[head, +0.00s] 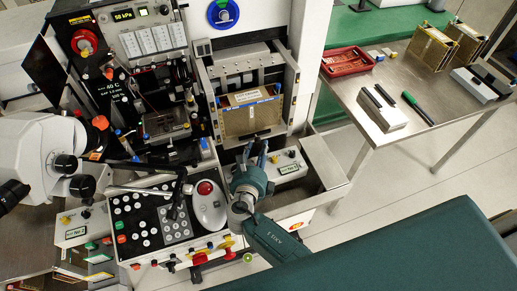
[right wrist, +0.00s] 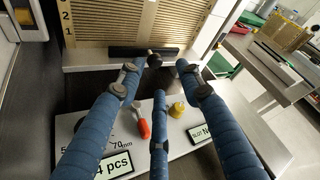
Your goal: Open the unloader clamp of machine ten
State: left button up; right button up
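The unloader (head: 215,85) is the upright metal frame in the middle of the head view. A gold slotted magazine (head: 252,119) with blue edges stands in it, and its slotted face (right wrist: 135,22) fills the top of the right wrist view. A black bar (right wrist: 128,51) with a small round knob (right wrist: 155,60) lies at the magazine's foot; I take it as the clamp. My right gripper (head: 257,152) is in front of the magazine. In the wrist view its three blue fingers (right wrist: 157,78) are spread, with the knob just beyond their tips; contact is unclear. My left gripper is not in view.
Below the fingers is a white panel (right wrist: 88,128) with a red-orange switch (right wrist: 144,129), a yellow knob (right wrist: 177,109) and small displays. A steel table (head: 390,90) stands to the right.

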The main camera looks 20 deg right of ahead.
jog(key=v, duration=1.1)
